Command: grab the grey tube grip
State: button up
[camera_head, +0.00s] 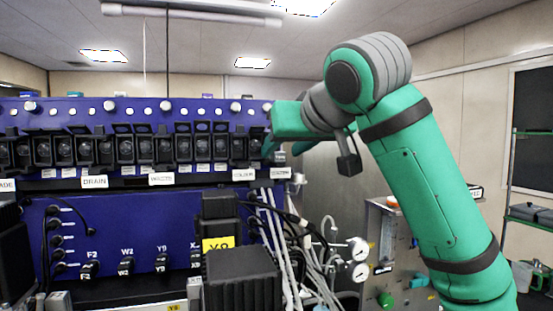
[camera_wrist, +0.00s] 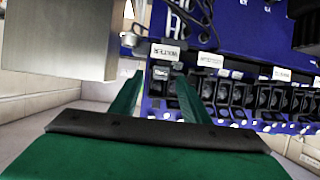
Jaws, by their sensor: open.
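My gripper (camera_head: 284,150) is at the right end of the row of black pinch-valve-like units (camera_head: 164,149) on the blue panel. In the wrist view its two green fingers (camera_wrist: 160,78) stand apart, one on each side of a dark unit at the end of the row. Nothing is clearly held between them. I cannot make out a grey tube grip for certain in either view. Pale tubes (camera_head: 272,235) hang in a bundle below the gripper in the head view. My fingers and wrist hide part of the panel's right end.
A black box (camera_head: 243,279) with a yellow label stands in front of the panel. Pressure gauges (camera_head: 360,271) and tubing crowd the area below my arm. A grey metal block (camera_wrist: 62,38) fills the upper left of the wrist view. Shelves (camera_head: 530,214) stand far right.

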jog(key=shift+x, duration=0.9)
grip_shut()
